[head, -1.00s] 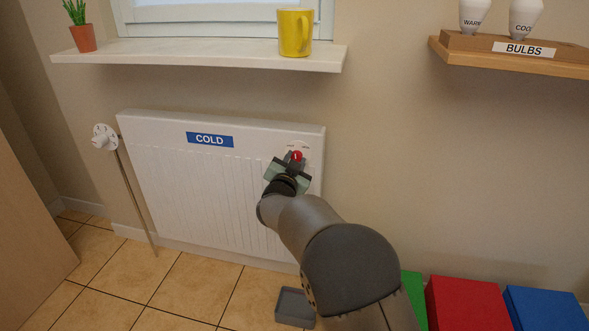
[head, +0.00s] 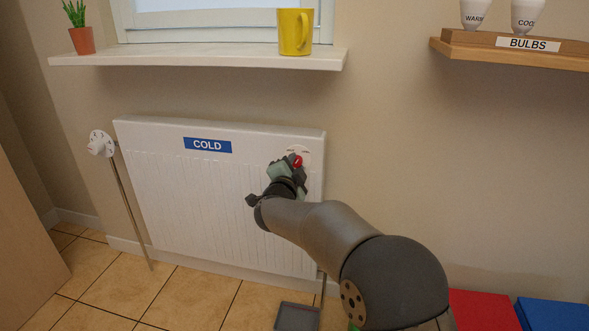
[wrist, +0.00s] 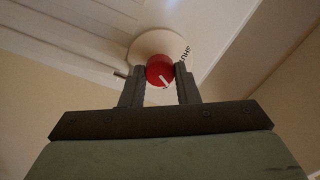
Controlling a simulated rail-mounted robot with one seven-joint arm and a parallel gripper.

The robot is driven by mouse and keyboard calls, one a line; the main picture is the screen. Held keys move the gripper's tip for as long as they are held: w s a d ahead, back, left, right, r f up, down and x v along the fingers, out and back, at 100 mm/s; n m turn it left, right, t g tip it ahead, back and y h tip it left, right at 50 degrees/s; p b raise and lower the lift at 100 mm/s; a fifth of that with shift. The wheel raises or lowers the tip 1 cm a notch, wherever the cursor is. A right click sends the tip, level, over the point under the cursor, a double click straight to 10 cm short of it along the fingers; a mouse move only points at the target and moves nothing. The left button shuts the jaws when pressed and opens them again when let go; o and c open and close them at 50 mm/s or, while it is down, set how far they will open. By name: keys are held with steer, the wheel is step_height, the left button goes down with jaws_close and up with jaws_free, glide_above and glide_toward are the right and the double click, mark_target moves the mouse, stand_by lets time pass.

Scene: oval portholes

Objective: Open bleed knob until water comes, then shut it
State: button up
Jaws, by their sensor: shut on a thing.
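The red bleed knob (head: 297,161) sits on a pale round plate at the upper right of the white radiator (head: 170,185). In the wrist view the knob (wrist: 160,71) has a white pointer line, tilted toward the lower right. Dark lettering, partly hidden, shows on the plate (wrist: 150,45). My gripper (head: 294,166) is at the knob, and in the wrist view its two dark fingers (wrist: 160,76) are closed on the knob's sides. A small spout shows left of the knob (wrist: 120,75). I see no water.
A grey tray (head: 297,316) lies on the tiled floor below the radiator's right end. A white valve (head: 101,143) with a pipe stands at the left. A windowsill (head: 200,57) with a yellow mug (head: 295,32) is above. Red (head: 485,310) and blue (head: 553,313) boxes are at the lower right.

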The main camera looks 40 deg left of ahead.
stand_by(0.3)
steer(key=o, duration=1)
steer(key=p+v, duration=0.3)
steer(key=v, duration=1.4)
steer(key=shift+s+d, duration=0.1)
steer(key=shift+s, duration=0.15)
steer(key=shift+w+r, duration=0.1)
